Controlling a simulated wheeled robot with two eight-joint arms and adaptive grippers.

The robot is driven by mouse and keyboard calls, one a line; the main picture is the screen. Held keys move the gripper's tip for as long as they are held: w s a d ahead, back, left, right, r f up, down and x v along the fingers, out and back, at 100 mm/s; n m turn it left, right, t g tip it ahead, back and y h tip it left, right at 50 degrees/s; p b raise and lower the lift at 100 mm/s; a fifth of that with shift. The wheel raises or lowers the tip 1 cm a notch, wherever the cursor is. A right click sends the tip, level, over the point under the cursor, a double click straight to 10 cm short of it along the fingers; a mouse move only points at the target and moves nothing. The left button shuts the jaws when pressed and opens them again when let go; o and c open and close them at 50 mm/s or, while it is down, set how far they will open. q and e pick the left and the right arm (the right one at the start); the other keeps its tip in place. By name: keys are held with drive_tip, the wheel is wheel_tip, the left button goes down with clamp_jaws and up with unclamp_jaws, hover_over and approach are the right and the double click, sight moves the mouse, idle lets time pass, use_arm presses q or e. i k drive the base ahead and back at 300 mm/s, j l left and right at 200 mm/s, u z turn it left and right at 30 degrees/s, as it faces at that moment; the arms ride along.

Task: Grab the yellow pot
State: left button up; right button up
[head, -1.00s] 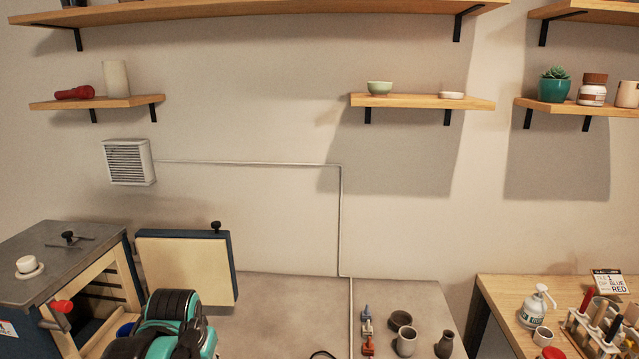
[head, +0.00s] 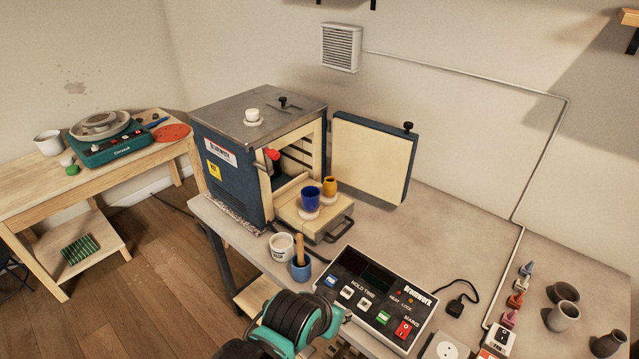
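The yellow pot (head: 330,187) is a small ochre-yellow vessel. It stands upright on the pulled-out cream tray (head: 338,212) of the kiln, just behind and right of a blue pot (head: 311,201). The blue pot stands on a small white disc. The kiln (head: 240,150) is a dark blue box with a grey top, and its front is open. My teal and black arm shows at the bottom centre, in front of the table. I make out no gripper fingers on it, and my other gripper is out of view.
The kiln door (head: 372,157) stands open at the right. A control box (head: 376,298), a white jar (head: 282,246) and a blue cup with a wooden tool (head: 300,268) sit in front of the tray. A pottery wheel (head: 104,135) is at far left. Grey pots (head: 562,316) stand right.

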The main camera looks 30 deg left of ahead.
sight(329, 185)
drive_tip(key=u, duration=1.05)
